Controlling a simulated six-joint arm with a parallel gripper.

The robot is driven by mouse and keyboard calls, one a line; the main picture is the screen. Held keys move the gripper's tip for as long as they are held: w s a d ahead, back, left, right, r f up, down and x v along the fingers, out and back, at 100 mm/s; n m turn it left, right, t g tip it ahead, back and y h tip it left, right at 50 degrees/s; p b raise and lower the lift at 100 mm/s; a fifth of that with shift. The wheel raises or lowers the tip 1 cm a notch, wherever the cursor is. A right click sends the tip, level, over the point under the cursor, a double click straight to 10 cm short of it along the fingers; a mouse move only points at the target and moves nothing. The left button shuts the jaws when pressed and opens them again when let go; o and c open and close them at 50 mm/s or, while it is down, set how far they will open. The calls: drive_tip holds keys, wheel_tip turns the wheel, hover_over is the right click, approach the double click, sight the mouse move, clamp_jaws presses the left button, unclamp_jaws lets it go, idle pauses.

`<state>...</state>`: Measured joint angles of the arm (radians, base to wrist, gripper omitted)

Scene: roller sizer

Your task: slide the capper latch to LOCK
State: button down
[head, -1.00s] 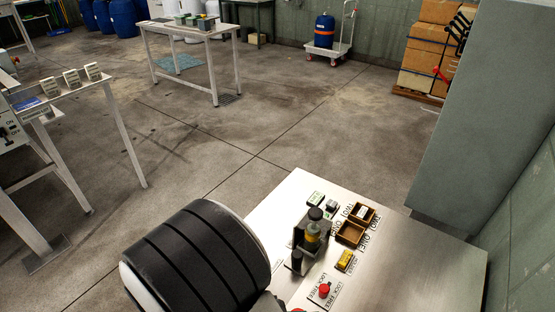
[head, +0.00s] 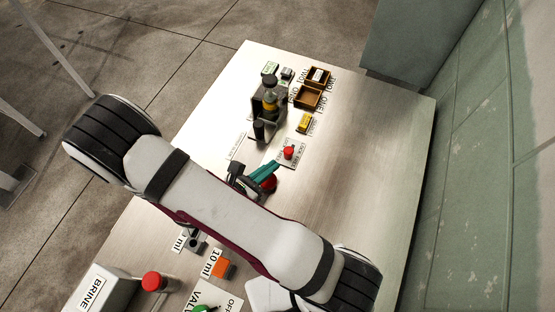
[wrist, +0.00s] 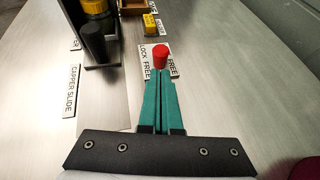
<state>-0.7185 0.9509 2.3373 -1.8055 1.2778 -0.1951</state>
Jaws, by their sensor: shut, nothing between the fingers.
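The capper latch's red knob (head: 288,152) stands on a white plate (head: 294,161) with LOCK and FREE lettering. The red knob also shows in the wrist view (wrist: 160,55), upper middle, with its plate (wrist: 146,70) beneath. Which end the knob sits at is hard to tell. My gripper (head: 276,164) has teal fingers, shut and empty, pointing at the knob from its near side. In the wrist view the fingertips (wrist: 160,83) lie just short of the knob; I cannot tell if they touch. The dark capper stand (head: 258,112) holds a yellow bottle (head: 269,101).
A black post (wrist: 94,43) and a CAPPER SLIDE label (wrist: 73,91) are left of the fingers. A yellow block (head: 305,122) and brown trays (head: 308,97) lie beyond the knob. An orange block (head: 224,268) and red-capped post (head: 153,281) are nearer. The table's right side is clear.

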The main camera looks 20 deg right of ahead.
sight(283, 157)
drive_tip(key=shift+x, duration=1.75)
drive_tip(key=shift+w+d, duration=1.3)
drive_tip(key=shift+r, duration=0.1)
drive_tip(key=v, duration=1)
drive_tip(key=shift+s+a, duration=0.1)
drive_tip(key=shift+a, duration=0.1)
